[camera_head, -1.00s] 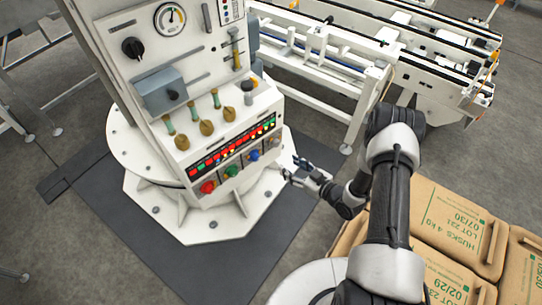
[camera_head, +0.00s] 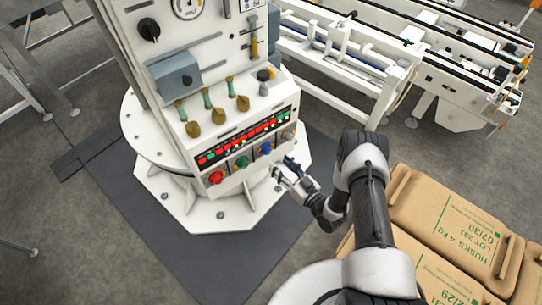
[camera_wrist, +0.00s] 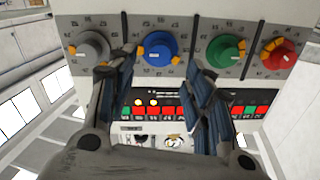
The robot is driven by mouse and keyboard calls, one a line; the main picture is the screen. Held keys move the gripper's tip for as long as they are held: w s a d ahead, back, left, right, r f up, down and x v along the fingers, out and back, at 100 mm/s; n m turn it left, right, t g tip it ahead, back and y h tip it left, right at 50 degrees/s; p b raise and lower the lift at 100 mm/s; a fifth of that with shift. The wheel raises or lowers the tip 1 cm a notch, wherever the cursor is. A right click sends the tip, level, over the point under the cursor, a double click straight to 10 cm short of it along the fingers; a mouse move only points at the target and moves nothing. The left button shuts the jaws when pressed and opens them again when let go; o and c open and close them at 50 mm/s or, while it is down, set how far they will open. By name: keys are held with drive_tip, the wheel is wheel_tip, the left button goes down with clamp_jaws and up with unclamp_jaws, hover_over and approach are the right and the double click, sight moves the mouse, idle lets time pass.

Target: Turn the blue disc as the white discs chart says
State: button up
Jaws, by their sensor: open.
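The blue disc (camera_head: 266,147) is a round knob in the row on the white machine's front panel. In the wrist view the blue disc (camera_wrist: 158,47) has orange marks at its rim and a printed scale around it. My gripper (camera_head: 284,170) is just in front of and below the row in the head view. In the wrist view my gripper (camera_wrist: 160,65) is open and empty, its two dark fingers either side of the blue disc's column. Whether they reach the disc's depth I cannot tell. I cannot make out a white discs chart.
Beside the blue disc are a grey knob (camera_wrist: 89,48), a green knob (camera_wrist: 226,52) and a red knob (camera_wrist: 278,54). A strip of lit buttons (camera_head: 245,138) runs above the row.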

sight(269, 152)
drive_tip(key=b+x, duration=0.1)
drive_tip(key=x, duration=0.5)
drive_tip(key=shift+w+a, duration=0.25)
drive_tip(key=c, duration=1.1)
